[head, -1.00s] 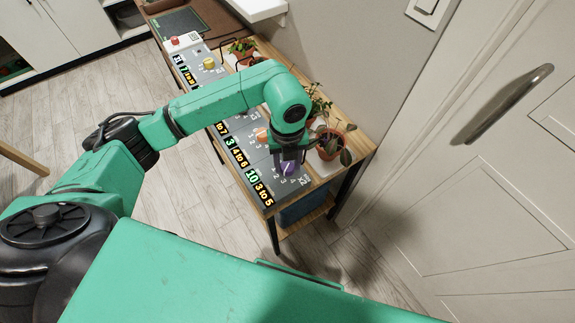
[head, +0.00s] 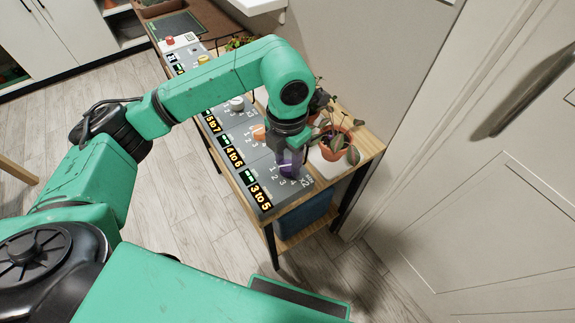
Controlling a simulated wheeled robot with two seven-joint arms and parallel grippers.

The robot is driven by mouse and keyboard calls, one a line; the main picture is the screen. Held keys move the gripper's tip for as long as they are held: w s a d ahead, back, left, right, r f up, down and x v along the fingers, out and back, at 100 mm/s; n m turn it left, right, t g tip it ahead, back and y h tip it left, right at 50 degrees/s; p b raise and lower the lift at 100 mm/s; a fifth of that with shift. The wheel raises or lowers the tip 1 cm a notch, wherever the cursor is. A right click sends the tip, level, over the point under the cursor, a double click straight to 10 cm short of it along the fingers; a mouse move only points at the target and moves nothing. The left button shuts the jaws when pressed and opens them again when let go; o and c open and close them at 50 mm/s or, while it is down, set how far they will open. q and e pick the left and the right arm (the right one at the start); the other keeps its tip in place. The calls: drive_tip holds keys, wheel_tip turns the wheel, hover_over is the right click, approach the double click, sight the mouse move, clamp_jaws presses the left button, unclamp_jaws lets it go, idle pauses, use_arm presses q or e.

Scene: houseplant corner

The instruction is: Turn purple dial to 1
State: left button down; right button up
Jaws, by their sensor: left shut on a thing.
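The purple dial (head: 286,173) is at the near end of the dark control panel (head: 262,188), with white scale digits around it. My left gripper (head: 289,162) points down over it and is shut on it. The fingers hide much of the dial, so I cannot tell where its pointer stands. The panel's nearest label reads "3 to 5", and the one above it "4 to 6". The small green displays beside the labels are too small to read surely. My right gripper is not in view.
An orange dial (head: 259,131), a white dial (head: 236,103) and a yellow dial (head: 203,59) sit farther along the panel. A potted plant (head: 336,146) stands close right of my left gripper. A wall and white door (head: 500,180) bound the right side. Wooden floor lies left.

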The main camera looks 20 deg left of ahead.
sight(287, 165)
use_arm(q)
drive_tip(key=shift+w+r+m+b, duration=0.1)
drive_tip(key=shift+m+b, duration=0.85)
drive_tip(key=shift+m, duration=0.65)
drive_tip(key=c, duration=0.6)
unclamp_jaws()
drive_tip(key=shift+o, duration=1.2)
wheel_tip(287, 165, up, 15)
drive_tip(key=p, duration=0.2)
drive_tip(key=shift+f, duration=0.2)
